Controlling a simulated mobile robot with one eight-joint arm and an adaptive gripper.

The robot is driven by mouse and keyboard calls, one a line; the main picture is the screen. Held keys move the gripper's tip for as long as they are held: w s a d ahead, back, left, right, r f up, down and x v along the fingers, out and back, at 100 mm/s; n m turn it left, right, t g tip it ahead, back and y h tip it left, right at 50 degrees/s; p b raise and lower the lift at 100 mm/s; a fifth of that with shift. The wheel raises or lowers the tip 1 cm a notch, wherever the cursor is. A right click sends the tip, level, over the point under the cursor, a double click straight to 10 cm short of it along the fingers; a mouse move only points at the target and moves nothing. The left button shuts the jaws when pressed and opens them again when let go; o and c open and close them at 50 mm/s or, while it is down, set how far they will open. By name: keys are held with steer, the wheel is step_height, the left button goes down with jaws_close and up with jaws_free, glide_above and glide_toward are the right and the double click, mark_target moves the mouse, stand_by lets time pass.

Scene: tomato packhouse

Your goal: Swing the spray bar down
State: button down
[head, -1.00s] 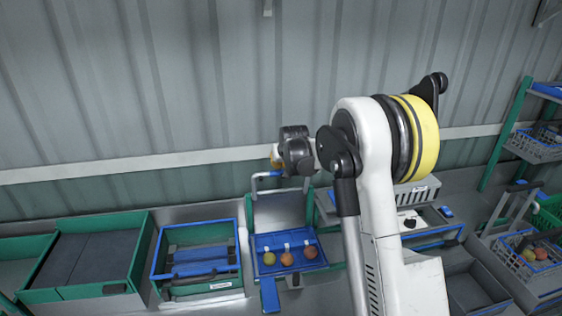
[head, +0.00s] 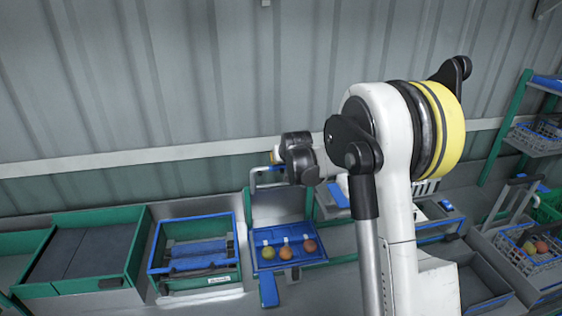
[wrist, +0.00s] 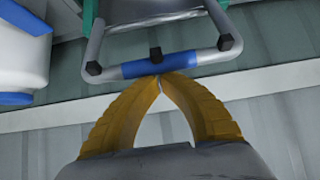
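The spray bar is a bent grey metal tube with a blue sleeve between black collars; the sleeve (wrist: 160,65) crosses the upper middle of the wrist view. In the head view the spray bar (head: 256,178) shows above the blue fruit tray, partly hidden by my wrist. My gripper (wrist: 160,80) has two yellow fingers whose tips meet in a point at the sleeve's near edge. The fingers look shut with nothing between them, at or very close to the sleeve; I cannot tell whether they touch it. In the head view the fingertips are mostly hidden behind my dark wrist.
A grey crate (head: 530,262) with fruit stands right. A corrugated wall (head: 190,80) rises behind.

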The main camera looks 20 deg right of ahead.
steer(key=s+a+f+t+b, duration=0.1)
steer(key=s+f+t+b, duration=0.2)
steer(key=s+f+b, duration=0.3)
steer(key=s+a+f+t+h+b, duration=0.1)
steer(key=s+f+b, duration=0.5)
steer(key=b, duration=0.7)
steer(key=shift+a+f+t, duration=0.25)
steer(key=shift+f+t, duration=0.2)
steer(key=shift+t, duration=0.45)
steer(key=shift+s, duration=0.1)
steer(key=shift+r, duration=0.1)
step_height(320, 180, up, 4)
steer(key=p, duration=0.3)
steer(key=s+a+f, duration=0.1)
steer(key=s+f, duration=0.4)
steer(key=s, duration=0.4)
steer(key=shift+a+f, duration=0.2)
steer(key=shift+a, duration=0.2)
steer(key=shift+s, duration=0.1)
